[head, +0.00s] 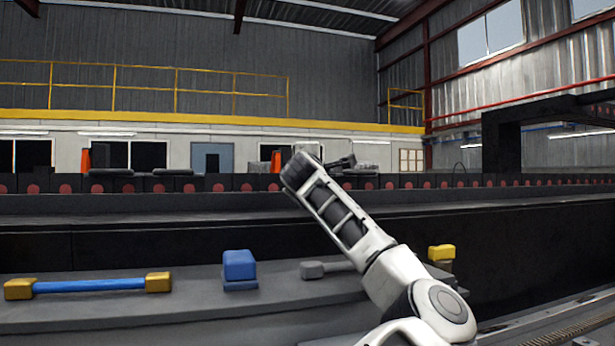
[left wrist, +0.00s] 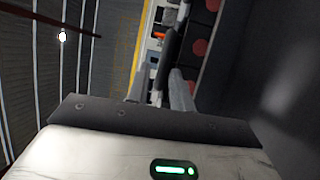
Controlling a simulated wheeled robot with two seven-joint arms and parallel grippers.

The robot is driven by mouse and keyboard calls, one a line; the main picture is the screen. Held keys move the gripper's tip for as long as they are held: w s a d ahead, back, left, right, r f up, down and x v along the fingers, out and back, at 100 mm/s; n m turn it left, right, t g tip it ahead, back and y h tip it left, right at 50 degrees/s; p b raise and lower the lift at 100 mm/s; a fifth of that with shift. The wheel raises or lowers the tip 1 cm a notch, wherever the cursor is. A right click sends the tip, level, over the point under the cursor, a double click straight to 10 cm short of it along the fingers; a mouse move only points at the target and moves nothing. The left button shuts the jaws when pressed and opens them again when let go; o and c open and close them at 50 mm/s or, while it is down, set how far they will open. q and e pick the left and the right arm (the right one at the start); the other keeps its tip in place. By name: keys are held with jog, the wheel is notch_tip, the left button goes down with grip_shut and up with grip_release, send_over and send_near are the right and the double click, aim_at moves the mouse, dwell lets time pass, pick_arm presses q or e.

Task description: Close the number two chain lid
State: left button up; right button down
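A narrow track with a ribbed, chain-like strip (head: 572,328) shows at the bottom right edge of the head view. I cannot make out a numbered lid there. One white arm of mine comes in from the lower right and reaches up and left. Its dark gripper end (head: 330,164) is in front of the far conveyor, away from the strip, and I cannot tell its opening. In the left wrist view, the two grey fingers of my left gripper (left wrist: 159,88) stand apart with nothing between them.
A grey bench (head: 200,301) holds a blue bar with yellow ends (head: 90,286), a blue block (head: 239,267), a grey tool (head: 318,269) and a yellow-topped piece (head: 441,253). Behind it runs a dark conveyor with red discs (head: 204,208). A dark frame (head: 500,145) stands at right.

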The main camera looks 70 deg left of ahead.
pick_arm(q)
jog(key=r+b+v, duration=0.1)
jog(key=b+v, duration=0.1)
jog(key=v, duration=1)
jog(key=shift+d+f+b, duration=0.25)
jog(key=shift+f+b, duration=0.1)
jog(key=shift+f, duration=0.05)
pick_arm(e)
jog(key=shift+w+a+f, duration=0.1)
jog(key=shift+a+f, duration=0.2)
jog(key=shift+f, duration=0.15)
